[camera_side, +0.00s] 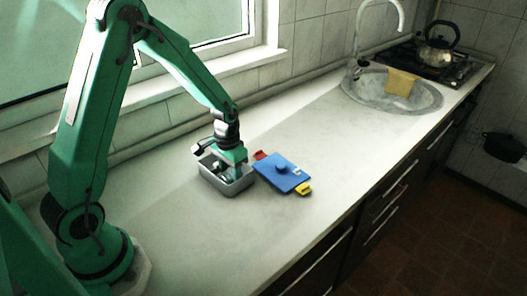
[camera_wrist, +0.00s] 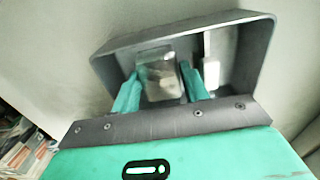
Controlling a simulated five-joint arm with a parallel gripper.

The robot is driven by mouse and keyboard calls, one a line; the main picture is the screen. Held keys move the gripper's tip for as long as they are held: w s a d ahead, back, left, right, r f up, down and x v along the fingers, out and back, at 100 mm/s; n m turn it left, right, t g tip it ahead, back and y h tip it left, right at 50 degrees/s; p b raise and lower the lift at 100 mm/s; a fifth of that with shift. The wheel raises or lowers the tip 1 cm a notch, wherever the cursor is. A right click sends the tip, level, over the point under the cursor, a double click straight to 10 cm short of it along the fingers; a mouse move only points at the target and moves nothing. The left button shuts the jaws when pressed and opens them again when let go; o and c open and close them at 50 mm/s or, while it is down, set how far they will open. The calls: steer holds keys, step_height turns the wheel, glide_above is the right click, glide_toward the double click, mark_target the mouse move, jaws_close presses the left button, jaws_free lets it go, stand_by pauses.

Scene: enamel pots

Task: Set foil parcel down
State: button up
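The foil parcel (camera_wrist: 160,75) is a dull silver block between my gripper's two green fingers in the wrist view. My gripper (camera_wrist: 160,70) has a fingertip against each side of it and appears shut on it. The parcel is inside the outline of a grey open tray (camera_wrist: 255,60); I cannot tell whether it touches the tray's floor. In the side view my gripper (camera_side: 231,170) points down into the tray (camera_side: 232,188), and the parcel is mostly hidden there.
A pale narrow item (camera_wrist: 209,65) lies in the tray, right of the fingers. A sink (camera_side: 425,100) with a yellow cloth (camera_side: 400,82) is farther back. The front counter is clear.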

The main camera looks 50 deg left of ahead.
mark_target(230, 173)
steer(key=shift+r, duration=0.1)
stand_by(0.3)
step_height(230, 173, up, 12)
steer(key=shift+r, duration=0.1)
stand_by(0.6)
stand_by(0.5)
steer(key=shift+s+d+r+t, duration=1.05)
steer(key=shift+s+r, duration=0.9)
steer(key=shift+s, duration=0.85)
steer(key=shift+s+d+r+t, duration=0.8)
steer(key=shift+s+d+r, duration=0.5)
steer(key=shift+s+r, duration=1.05)
steer(key=shift+s+d+r+t, duration=1.05)
steer(key=shift+s+r, duration=0.45)
steer(key=shift+s, duration=1.7)
steer(key=shift+d, duration=0.1)
